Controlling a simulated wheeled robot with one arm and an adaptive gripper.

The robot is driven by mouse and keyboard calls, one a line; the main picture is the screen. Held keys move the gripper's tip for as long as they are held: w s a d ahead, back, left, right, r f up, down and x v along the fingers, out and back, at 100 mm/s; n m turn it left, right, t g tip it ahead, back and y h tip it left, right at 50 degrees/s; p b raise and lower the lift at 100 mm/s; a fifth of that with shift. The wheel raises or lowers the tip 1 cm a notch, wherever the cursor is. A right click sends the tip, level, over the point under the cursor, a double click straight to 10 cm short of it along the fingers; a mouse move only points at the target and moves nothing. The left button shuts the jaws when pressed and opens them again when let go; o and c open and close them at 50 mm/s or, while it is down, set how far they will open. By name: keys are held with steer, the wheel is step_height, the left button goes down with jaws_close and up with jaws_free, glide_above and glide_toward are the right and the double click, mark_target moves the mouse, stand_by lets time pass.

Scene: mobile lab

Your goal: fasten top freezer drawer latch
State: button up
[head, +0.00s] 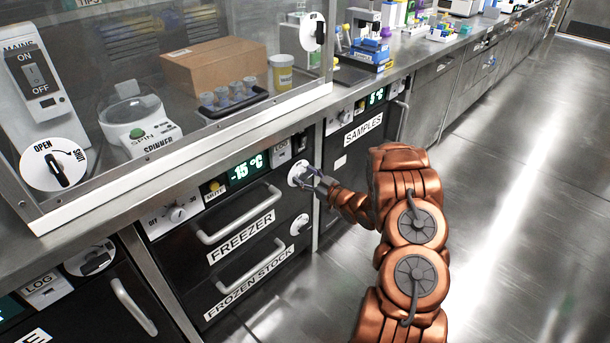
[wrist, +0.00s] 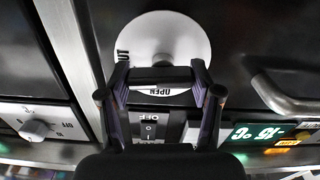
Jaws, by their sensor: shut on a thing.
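The top freezer drawer (head: 190,243) has a bar handle and a FREEZER label, and its front looks shut. Its latch (head: 296,170) is a white round plate at the drawer's upper right. In the wrist view, the latch plate (wrist: 170,35) shows with the word OPEN beside my fingers. My gripper (head: 308,179) reaches the latch from the right. In the wrist view, my gripper (wrist: 157,80) is shut on the latch's lever, which lies crosswise between the fingertips near OPEN. The fingers hide part of the lever and plate.
Above are a -15 °C display (head: 246,170) and an on/off switch (head: 299,142). Below is the FROZEN STOCK drawer (head: 262,262) with its own latch (head: 299,225). The SAMPLES unit (head: 362,131) stands to the right. The floor (head: 500,190) at right is clear.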

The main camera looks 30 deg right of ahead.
steer(key=shift+f+m+p, duration=0.1)
steer(key=shift+m+p, duration=0.35)
steer(key=shift+m, duration=0.35)
steer(key=o, duration=1.2)
steer(key=shift+c, duration=0.2)
steer(key=shift+s+d, duration=0.2)
steer(key=shift+s, duration=0.3)
steer(key=v, duration=1.1)
